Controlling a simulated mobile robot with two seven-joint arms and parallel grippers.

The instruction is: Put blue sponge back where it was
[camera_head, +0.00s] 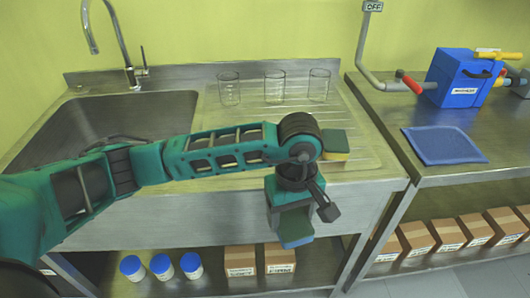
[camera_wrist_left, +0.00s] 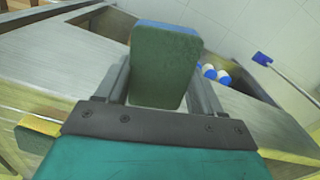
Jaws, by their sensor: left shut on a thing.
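My left gripper (camera_head: 293,208) points down in front of the sink counter's front edge. It is shut on the blue sponge (camera_head: 295,228), which hangs below the jaws, clear of the counter top. In the left wrist view, the sponge (camera_wrist_left: 164,62) sits between the two fingers, showing a dark green face and a blue edge at its tip. A second sponge, green and yellow (camera_head: 335,143), lies on the ribbed drainboard (camera_head: 365,158) just behind my left wrist. It also shows at the lower left of the left wrist view (camera_wrist_left: 38,127). My right gripper is in neither view.
Three glass beakers (camera_head: 275,87) stand at the back of the drainboard. The sink basin (camera_head: 120,118) and tap are left. A blue cloth (camera_head: 444,145) and blue device (camera_head: 460,78) are on the right counter. Blue-capped jars (camera_head: 161,266) and boxes (camera_head: 241,262) stand below.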

